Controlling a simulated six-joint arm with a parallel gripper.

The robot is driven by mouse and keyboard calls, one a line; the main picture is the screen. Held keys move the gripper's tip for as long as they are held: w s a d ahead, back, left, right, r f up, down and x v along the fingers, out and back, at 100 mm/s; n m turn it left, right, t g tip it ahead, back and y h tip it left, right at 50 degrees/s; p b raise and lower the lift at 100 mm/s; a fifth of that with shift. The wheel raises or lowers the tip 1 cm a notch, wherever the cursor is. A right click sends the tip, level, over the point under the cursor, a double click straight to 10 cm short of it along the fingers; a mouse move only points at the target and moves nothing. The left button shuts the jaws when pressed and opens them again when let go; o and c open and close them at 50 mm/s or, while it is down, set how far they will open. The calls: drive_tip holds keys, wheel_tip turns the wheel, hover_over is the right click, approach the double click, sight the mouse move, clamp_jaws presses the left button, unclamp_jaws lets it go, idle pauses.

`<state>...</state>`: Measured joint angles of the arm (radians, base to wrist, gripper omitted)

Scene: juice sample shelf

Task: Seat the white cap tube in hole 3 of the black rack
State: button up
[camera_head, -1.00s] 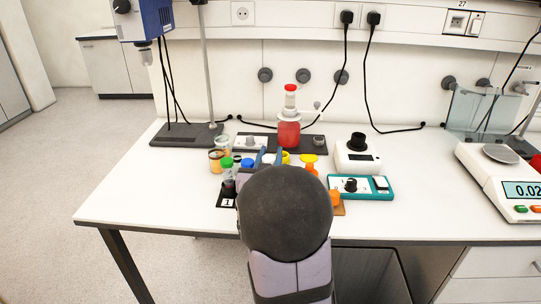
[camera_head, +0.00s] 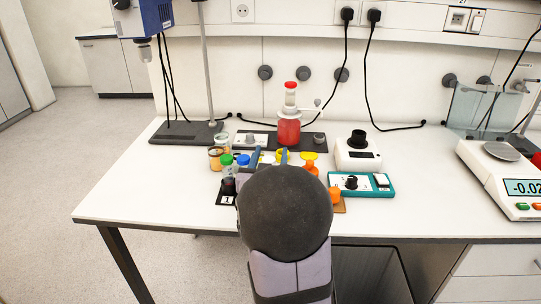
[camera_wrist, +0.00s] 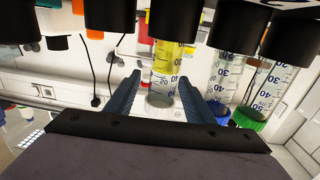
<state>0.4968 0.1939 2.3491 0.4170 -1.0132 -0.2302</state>
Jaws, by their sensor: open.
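In the wrist view the picture is inverted. A clear graduated tube with yellow liquid (camera_wrist: 167,62) and a pale cap (camera_wrist: 160,103) stands between my fingers, its lower end meeting a black socket (camera_wrist: 172,20). I take it for the white cap tube. My gripper (camera_wrist: 160,80) is open around it, with a gap on each side. I cannot read the number of this tube's hole.
A green-capped tube (camera_wrist: 248,118) and a blue-capped tube (camera_wrist: 218,90) stand close to the right in the wrist view. A teal device (camera_head: 362,194) and a small orange-capped item (camera_head: 334,194) lie right of my gripper. A red bottle (camera_head: 289,132) stands behind.

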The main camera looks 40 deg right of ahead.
drive_tip(key=v, duration=0.5)
drive_tip(key=shift+b, duration=0.4)
drive_tip(key=shift+s+a+f+b, duration=0.1)
drive_tip(key=shift+s+a+b, duration=0.4)
drive_tip(key=shift+b, duration=0.6)
drive_tip(key=shift+s+a+b, duration=0.25)
drive_tip(key=shift+a+b, duration=0.1)
